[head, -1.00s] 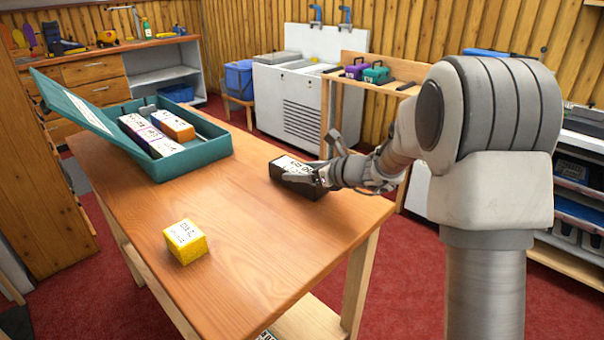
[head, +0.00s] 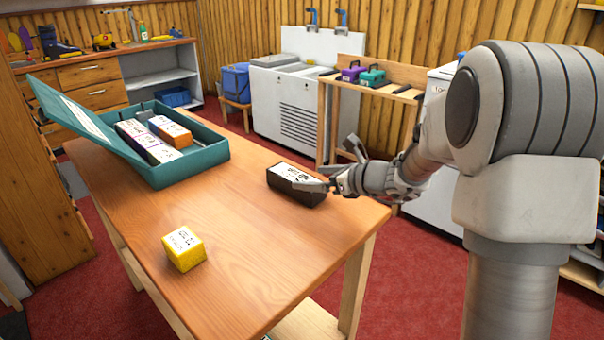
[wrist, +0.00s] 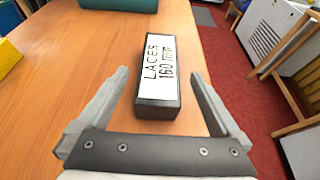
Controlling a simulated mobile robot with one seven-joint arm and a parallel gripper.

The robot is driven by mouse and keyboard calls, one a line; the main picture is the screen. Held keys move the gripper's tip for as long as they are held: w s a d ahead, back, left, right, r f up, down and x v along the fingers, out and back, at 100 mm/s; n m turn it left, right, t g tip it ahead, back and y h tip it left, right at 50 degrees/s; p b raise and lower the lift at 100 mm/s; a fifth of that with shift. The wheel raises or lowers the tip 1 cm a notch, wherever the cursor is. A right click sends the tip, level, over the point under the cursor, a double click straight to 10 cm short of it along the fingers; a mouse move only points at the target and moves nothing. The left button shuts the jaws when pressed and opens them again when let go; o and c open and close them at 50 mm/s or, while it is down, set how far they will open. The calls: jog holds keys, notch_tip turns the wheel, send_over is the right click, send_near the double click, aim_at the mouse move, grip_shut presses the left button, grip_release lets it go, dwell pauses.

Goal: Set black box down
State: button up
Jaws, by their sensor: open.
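The black box (head: 297,185), with a white label on top reading "LACES 160", lies flat on the wooden table (head: 235,235) near its right edge. In the wrist view the black box (wrist: 158,110) lies ahead of and partly between the fingers, with clear gaps on both sides. My gripper (head: 328,180) is open and empty at the box's right end; it also shows in the wrist view (wrist: 160,85), with its two fingers spread wide.
A yellow box (head: 184,248) stands at the table's front left. An open teal case (head: 190,170) holding several labelled boxes is at the back left. The table between them is clear. A wooden rack (head: 372,85) and white cabinet stand behind.

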jog(key=p+v, duration=0.1)
jog(key=v, duration=0.5)
jog(key=shift+s, duration=0.15)
jog(key=s+a+r+n+g+h, duration=0.1)
jog(key=s+a+r+n+g, duration=0.1)
jog(key=s+n, duration=0.55)
jog(key=s+a+r+n+g+h, duration=0.1)
jog(key=s+a+r+n+g, duration=0.15)
jog(key=s+n, duration=0.5)
jog(key=s+d+n+h, duration=0.3)
jog(key=s+d+n, duration=0.1)
jog(key=s+n, duration=0.2)
jog(key=s+d+n+h, duration=0.4)
jog(key=s+d+n, duration=0.1)
jog(key=s, duration=0.4)
jog(key=shift+d+n+t, duration=0.25)
jog(key=shift+n+t, duration=0.1)
jog(key=shift+n, duration=0.15)
jog(key=shift+r, duration=0.1)
notch_tip(320, 180, up, 21)
jog(key=p, duration=2.1)
